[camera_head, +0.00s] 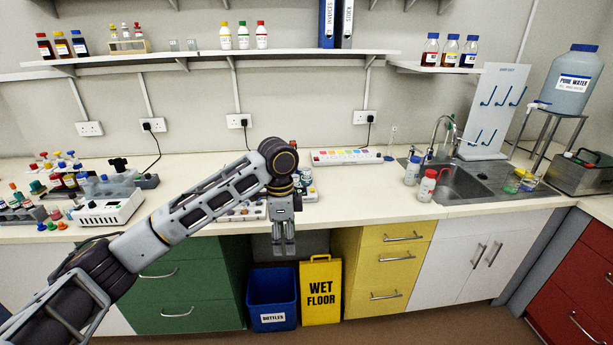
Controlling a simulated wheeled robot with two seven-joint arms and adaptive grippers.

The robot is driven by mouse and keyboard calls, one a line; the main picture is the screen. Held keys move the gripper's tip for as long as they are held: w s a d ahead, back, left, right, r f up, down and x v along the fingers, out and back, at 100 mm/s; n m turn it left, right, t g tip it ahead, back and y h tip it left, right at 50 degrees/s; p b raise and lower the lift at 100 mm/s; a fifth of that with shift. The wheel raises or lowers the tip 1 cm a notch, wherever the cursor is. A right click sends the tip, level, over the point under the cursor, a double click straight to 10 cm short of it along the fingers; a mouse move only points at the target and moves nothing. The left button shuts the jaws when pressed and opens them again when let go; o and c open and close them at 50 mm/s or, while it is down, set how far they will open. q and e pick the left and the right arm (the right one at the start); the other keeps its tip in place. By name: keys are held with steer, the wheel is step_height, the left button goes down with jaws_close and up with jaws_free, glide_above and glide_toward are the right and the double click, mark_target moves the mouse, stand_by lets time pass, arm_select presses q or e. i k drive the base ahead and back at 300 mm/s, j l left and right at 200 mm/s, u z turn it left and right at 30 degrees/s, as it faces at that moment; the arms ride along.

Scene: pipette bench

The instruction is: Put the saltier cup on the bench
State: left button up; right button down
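My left gripper (284,252) hangs fingers down in front of the bench's front edge, above the blue bin. Its two fingers are close together, with nothing visible between them; I cannot tell whether it is open or shut. My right gripper is not in view. Two small clear cups, one left (512,185) and one right (528,183), seem to stand at the right of the sink, with yellowish and greenish tints. I cannot tell which is saltier. The pale bench (350,194) runs across the view; my arm hides part of it.
A steel sink (462,184) has a red-labelled bottle (427,186) and a white bottle (412,171) at its left. A pure water tank (571,88) stands at right. Bottles and a white device (108,208) crowd the left. A blue bin (272,298) and yellow sign (321,290) stand below.

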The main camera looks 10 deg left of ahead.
mark_target(363, 199)
steer(key=i, duration=2)
